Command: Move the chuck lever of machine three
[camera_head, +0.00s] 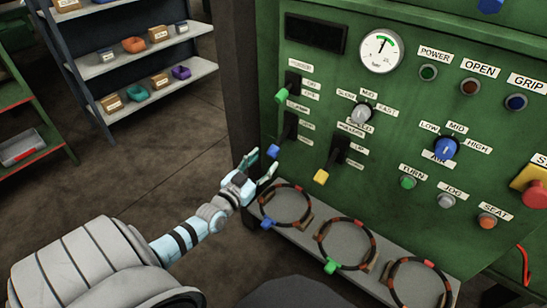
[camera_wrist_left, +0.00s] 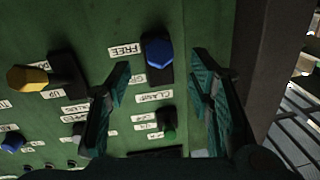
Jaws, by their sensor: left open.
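A lever with a blue knob (camera_head: 273,151) sits in a dark slot on the green machine panel (camera_head: 400,150). Its knob (camera_wrist_left: 158,52) is at the slot end beside the FREE label (camera_wrist_left: 126,50); the CLAMP labels (camera_wrist_left: 152,97) are nearer the other end. My left gripper (camera_head: 262,168) is open and empty, just below and left of the blue knob. In the left wrist view its fingers (camera_wrist_left: 160,75) stand on both sides of the knob, with gaps. I cannot tell if anything touches. My right gripper is not in view.
A green-knobbed lever (camera_head: 282,96) is above and a yellow-knobbed lever (camera_head: 321,177) is to the right. A red stop button (camera_head: 535,194) is far right. Shelves (camera_head: 145,60) stand behind, with floor between.

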